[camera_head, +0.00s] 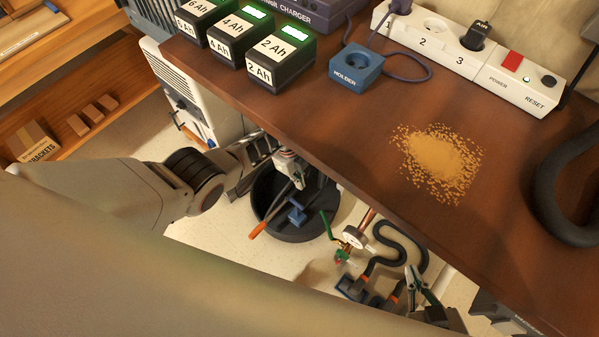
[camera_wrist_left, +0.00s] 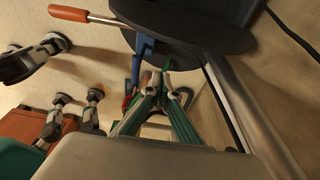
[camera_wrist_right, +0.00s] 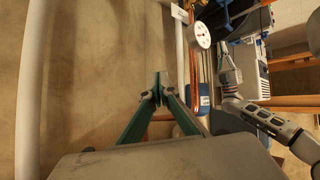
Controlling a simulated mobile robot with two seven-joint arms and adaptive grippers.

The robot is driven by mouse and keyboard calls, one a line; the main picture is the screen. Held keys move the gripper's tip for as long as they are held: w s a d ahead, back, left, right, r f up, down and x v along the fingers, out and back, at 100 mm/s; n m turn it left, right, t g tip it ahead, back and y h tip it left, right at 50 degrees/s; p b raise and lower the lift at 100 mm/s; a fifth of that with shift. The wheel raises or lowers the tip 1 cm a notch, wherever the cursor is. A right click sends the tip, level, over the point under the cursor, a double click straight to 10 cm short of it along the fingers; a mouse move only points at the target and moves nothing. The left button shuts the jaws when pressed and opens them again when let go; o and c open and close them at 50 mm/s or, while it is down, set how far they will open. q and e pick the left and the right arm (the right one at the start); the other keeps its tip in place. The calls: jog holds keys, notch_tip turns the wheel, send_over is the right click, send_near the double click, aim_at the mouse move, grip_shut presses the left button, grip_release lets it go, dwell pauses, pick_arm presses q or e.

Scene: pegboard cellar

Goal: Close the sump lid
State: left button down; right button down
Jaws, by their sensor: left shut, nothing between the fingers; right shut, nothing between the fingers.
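A round black sump (camera_head: 270,185) stands on the floor beyond the bench edge, partly hidden by my left arm. An orange-handled bar (camera_head: 258,229) and a blue piece (camera_head: 296,213) lie across its round opening. In the left wrist view its dark round rim (camera_wrist_left: 215,38) fills the top, with the orange handle (camera_wrist_left: 68,13) and blue piece (camera_wrist_left: 144,46) beside it. I cannot tell which part is the lid. My left gripper (camera_wrist_left: 165,76) is shut and empty near the blue piece; contact is unclear. My right gripper (camera_wrist_right: 161,84) is shut and empty, away from the sump.
The brown bench (camera_head: 350,135) overhangs the sump, carrying battery packs (camera_head: 277,60), a blue holder (camera_head: 356,68), a power strip (camera_head: 470,60) and a pile of yellow granules (camera_head: 440,160). A gauge (camera_head: 354,236) and black hose (camera_head: 405,240) sit right of the sump.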

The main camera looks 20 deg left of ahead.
aim_at(293, 190)
pick_arm(q)
jog(key=f, duration=0.1)
jog(key=a+f+b, duration=0.1)
jog(key=w+f, duration=0.1)
jog(key=shift+a+f+b, duration=0.3)
jog(key=shift+a+f, duration=0.1)
jog(key=shift+w+a, duration=0.15)
jog(key=shift+a, duration=0.3)
pick_arm(e)
jog(key=shift+w+a+r+t, duration=0.3)
jog(key=shift+w+a+r, duration=0.1)
jog(key=shift+w+a, duration=0.15)
pick_arm(q)
jog(key=shift+a, duration=0.15)
pick_arm(e)
jog(key=shift+a, duration=0.15)
